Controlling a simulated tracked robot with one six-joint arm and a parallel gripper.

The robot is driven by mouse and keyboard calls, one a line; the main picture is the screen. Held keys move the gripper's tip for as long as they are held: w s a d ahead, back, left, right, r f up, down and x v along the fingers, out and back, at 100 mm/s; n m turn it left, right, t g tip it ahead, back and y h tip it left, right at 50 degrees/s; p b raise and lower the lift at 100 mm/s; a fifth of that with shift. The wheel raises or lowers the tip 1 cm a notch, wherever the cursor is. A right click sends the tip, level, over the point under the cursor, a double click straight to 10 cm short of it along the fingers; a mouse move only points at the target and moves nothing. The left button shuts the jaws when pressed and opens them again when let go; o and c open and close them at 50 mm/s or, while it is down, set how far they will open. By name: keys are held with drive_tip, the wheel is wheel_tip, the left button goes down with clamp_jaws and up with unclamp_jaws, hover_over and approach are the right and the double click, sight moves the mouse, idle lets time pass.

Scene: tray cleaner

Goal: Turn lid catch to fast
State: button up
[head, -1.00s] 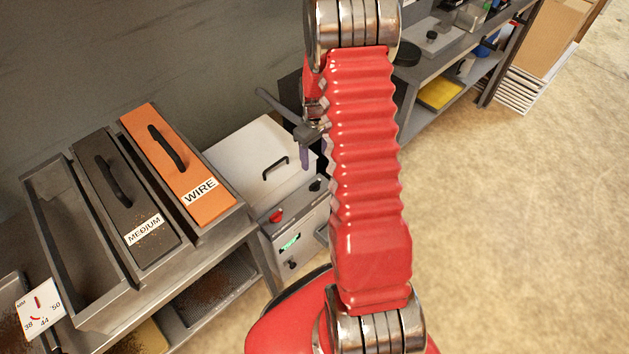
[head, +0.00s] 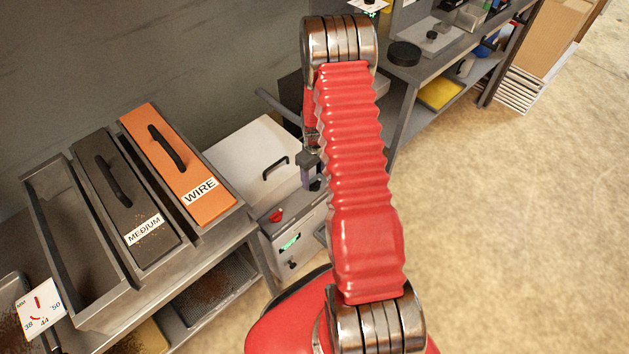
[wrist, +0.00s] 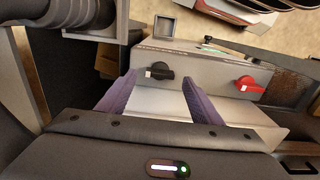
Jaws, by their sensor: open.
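The tray cleaner has a white lid (head: 243,160) with a black handle, lying shut. Its grey front (head: 302,221) carries a red knob (head: 276,215), which also shows in the wrist view (wrist: 249,84), and a black knob (head: 315,184) by the right corner. In the wrist view the black knob (wrist: 158,70) bears a pale mark on its left end. My gripper (wrist: 159,79) is open, its purple fingers apart on either side of the black knob in that picture. I cannot tell whether they touch it. Neither knob has a readable catch label.
Left of the cleaner stands a rack with an orange WIRE tray (head: 186,165) and a dark MEDIUM tray (head: 120,190). A green display (head: 290,243) and a lower black knob (head: 292,264) are on the front. A shelf (head: 405,110) is behind; the floor right is clear.

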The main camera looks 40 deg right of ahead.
sight(315, 185)
drive_tip(key=shift+f, duration=1.4)
drive_tip(key=shift+c, duration=0.6)
drive_tip(key=c, duration=0.9)
drive_tip(key=shift+a, duration=0.2)
drive_tip(key=shift+c, duration=0.2)
drive_tip(key=shift+d, duration=0.1)
